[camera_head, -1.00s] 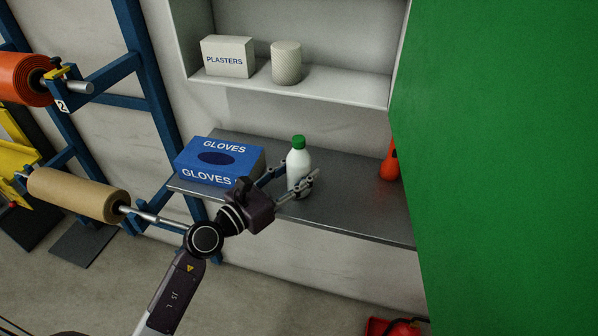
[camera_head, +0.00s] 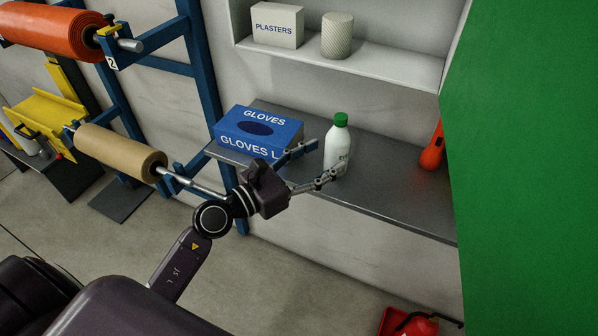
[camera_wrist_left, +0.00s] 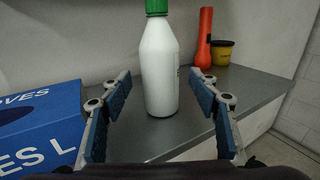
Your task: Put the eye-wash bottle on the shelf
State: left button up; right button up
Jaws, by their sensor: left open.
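The eye-wash bottle (camera_head: 337,152), white with a green cap, stands upright on the grey worktop (camera_head: 400,190). It also shows in the left wrist view (camera_wrist_left: 159,70), centred between the fingers. My left gripper (camera_head: 323,160) is open and empty, its fingers pointing at the bottle from the left. The fingertips are close to the bottle, with the bottle slightly beyond them; a gap shows on each side in the wrist view. The white wall shelf (camera_head: 390,68) is above the worktop. My right gripper is not in view.
A plasters box (camera_head: 277,24) and a white textured roll (camera_head: 337,36) stand on the wall shelf, with free room to their right. A blue gloves box (camera_head: 258,135) is left of the bottle. An orange torch (camera_head: 433,150) is to the right, beside a green panel (camera_head: 530,150).

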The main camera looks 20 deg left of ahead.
pick_arm(q)
jog(key=b+v, duration=0.2)
jog(key=v, duration=0.5)
